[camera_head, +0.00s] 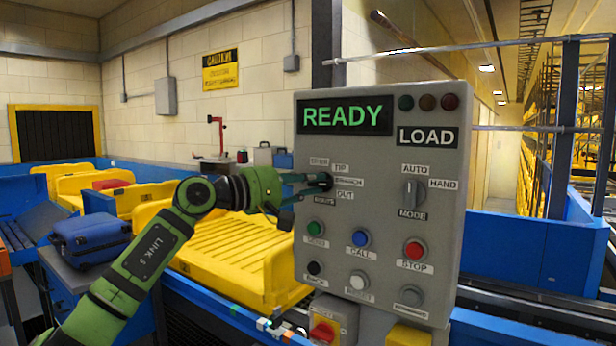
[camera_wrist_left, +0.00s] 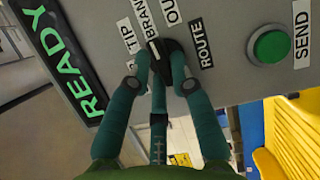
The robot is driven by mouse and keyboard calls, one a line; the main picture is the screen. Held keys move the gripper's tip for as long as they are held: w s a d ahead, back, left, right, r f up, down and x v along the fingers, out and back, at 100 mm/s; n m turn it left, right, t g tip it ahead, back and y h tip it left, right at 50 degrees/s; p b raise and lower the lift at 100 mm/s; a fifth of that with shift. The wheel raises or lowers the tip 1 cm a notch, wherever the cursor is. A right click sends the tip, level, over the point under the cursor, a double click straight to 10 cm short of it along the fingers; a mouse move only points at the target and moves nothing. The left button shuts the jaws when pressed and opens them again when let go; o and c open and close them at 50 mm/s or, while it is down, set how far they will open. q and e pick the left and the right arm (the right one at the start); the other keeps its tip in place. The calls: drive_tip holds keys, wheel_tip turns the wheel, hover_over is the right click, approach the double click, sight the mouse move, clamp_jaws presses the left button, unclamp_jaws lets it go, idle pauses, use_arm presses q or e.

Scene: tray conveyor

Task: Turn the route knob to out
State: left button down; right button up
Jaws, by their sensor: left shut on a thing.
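The route knob (camera_head: 327,181) is a dark round knob on the upper left of the grey control panel, with the labels TIP, BRANCH and OUT around it. My left gripper (camera_head: 312,184) reaches it from the left and is shut on it. In the left wrist view the fingers (camera_wrist_left: 162,70) sit on both sides of the black knob (camera_wrist_left: 166,46). A white mark on the knob seems to point toward the BRANCH label (camera_wrist_left: 145,20). The OUT label (camera_wrist_left: 172,10) lies to the right of BRANCH there. My right gripper is not in view.
The panel (camera_head: 440,225) also bears a READY display (camera_head: 345,115), a LOAD sign, a mode knob (camera_head: 412,192) and several buttons, with a green SEND button (camera_head: 315,228) below the route knob. Yellow trays (camera_head: 225,260) and a blue suitcase (camera_head: 88,240) are at the left.

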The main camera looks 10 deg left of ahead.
use_arm(q)
drive_tip(key=shift+s+d+r+m+g+y+p, duration=0.15)
drive_tip(key=shift+m+y+p, duration=0.25)
drive_tip(key=shift+m+p, duration=0.45)
drive_tip(key=shift+w+a+r+m+g+y+p, duration=0.1)
drive_tip(key=shift+m+g+y+p, duration=0.25)
drive_tip(key=shift+m, duration=0.8)
drive_tip(key=shift+s+d+r+m+g+y+p, duration=0.15)
drive_tip(key=shift+m+y+p, duration=0.3)
drive_tip(key=shift+m+p, duration=0.4)
drive_tip(key=shift+w+m, duration=0.1)
drive_tip(key=shift+m, duration=0.15)
drive_tip(key=c, duration=1.1)
unclamp_jaws()
drive_tip(key=shift+f, duration=0.1)
drive_tip(key=v, duration=1.2)
